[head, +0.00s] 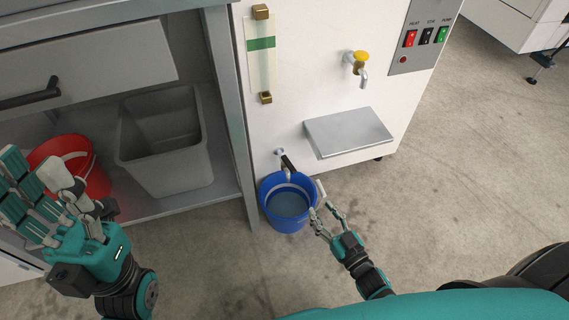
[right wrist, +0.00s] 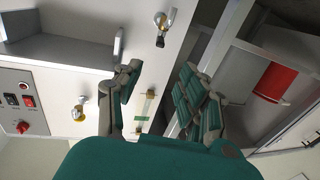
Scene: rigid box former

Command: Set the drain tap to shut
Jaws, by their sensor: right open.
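The drain tap (head: 288,164) is low on the white machine's front, with a black lever slanting down to the right. It also shows in the right wrist view (right wrist: 161,28), near the top. I cannot tell whether liquid runs from it. A blue bucket (head: 270,209) with liquid in it stands on the floor below the tap. My right gripper (head: 318,197) is open and empty, just right of the bucket and below the tap, apart from the lever. Its spread fingers show in the right wrist view (right wrist: 160,70). My left gripper (head: 45,192) is open and empty at the far left.
A metal shelf (head: 347,132) juts from the machine above and right of the tap. A yellow-handled tap (head: 361,57) is higher up. A bench leg (head: 236,120) stands left of the bucket. A grey bin (head: 165,140) and red bucket (head: 95,172) sit under the bench. Floor to the right is clear.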

